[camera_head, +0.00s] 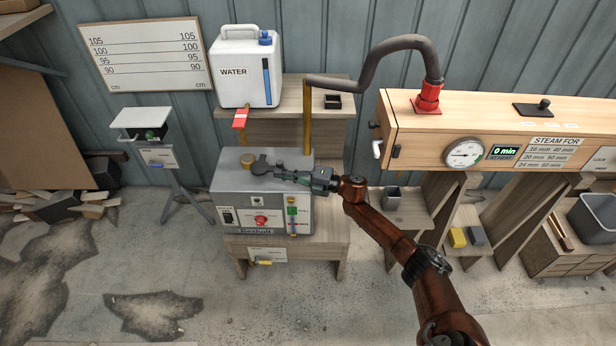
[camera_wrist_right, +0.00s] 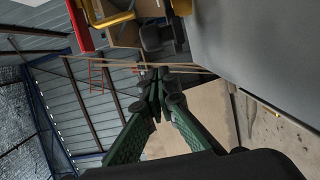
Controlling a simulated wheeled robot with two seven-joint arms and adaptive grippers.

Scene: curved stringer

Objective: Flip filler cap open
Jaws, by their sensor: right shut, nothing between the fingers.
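The grey steam boiler (camera_head: 232,188) stands on a low wooden stand. On its top are a brass round fitting (camera_head: 247,161) and a dark round cap-like part (camera_head: 261,164); I cannot tell whether the cap is open. My right gripper (camera_head: 272,172) reaches in from the right, low over the boiler top. Its fingertips are close to the dark part; contact cannot be told. In the right wrist view the green fingers (camera_wrist_right: 155,95) are shut together with nothing between them. The boiler's smooth grey face (camera_wrist_right: 255,45) is at the right there. My left gripper is not in view.
The white water jug (camera_head: 245,72) stands on a shelf behind the boiler, with a red tag (camera_head: 240,119) below it. A yellow pipe (camera_head: 307,115) rises behind the boiler to a grey hose. The wooden steam box (camera_head: 480,125) is right. Floor is open in front.

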